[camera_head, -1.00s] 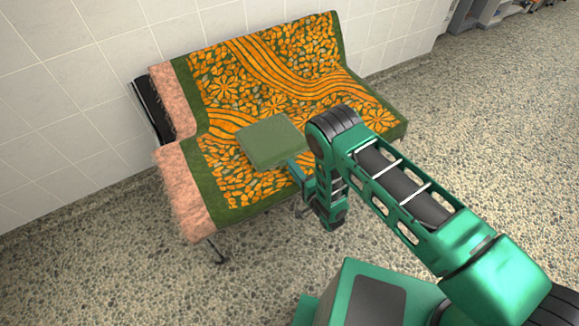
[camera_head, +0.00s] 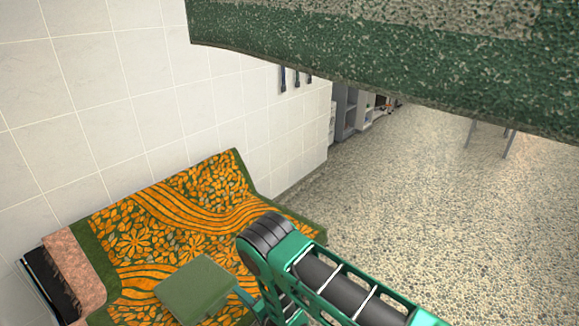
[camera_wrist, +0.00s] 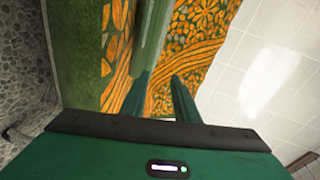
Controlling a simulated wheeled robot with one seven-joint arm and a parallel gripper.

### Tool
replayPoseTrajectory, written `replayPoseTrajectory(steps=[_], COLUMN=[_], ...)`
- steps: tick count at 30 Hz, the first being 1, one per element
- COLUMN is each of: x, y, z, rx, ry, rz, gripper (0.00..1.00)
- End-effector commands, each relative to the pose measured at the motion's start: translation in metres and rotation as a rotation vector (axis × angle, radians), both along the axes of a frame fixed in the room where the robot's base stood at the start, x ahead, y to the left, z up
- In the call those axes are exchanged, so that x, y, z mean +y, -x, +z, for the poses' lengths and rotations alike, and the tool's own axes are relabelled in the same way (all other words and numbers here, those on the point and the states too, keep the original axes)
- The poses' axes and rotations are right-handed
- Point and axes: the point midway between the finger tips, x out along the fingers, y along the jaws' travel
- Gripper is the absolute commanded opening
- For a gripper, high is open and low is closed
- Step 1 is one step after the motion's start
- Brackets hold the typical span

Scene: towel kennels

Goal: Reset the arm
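A flat, square, plain green item (camera_head: 198,288) shows at the front of the patterned bench in the head view. In the wrist view the green item (camera_wrist: 152,35) appears almost edge-on, just beyond the fingertips. My gripper (camera_wrist: 160,77) points toward the bench. Its two fingers stand apart, with orange pattern showing between them. The item does not fill the gap; whether it touches the left finger I cannot tell. In the head view my arm hides most of the gripper.
A large green-and-grey speckled slab (camera_head: 400,75) fills the upper right, close to the camera. Pebbled floor (camera_head: 420,210) is open at right.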

Motion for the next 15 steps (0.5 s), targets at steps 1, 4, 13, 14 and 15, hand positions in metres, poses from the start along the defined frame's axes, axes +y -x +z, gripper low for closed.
replayPoseTrajectory(steps=[1,4,13,14,15], x=[-0.008,-0.028,-0.120,-0.131,-0.146], y=[-0.022,-0.057,-0.135,-0.140,-0.146], z=[0.018,0.043,0.124,0.132,0.143], rx=[-0.011,-0.019,-0.005,0.002,0.011], ry=[0.040,0.138,0.428,0.454,0.491], rz=[-0.027,-0.070,-0.183,-0.193,-0.205], gripper=[0.28,0.28,0.28,0.28,0.28])
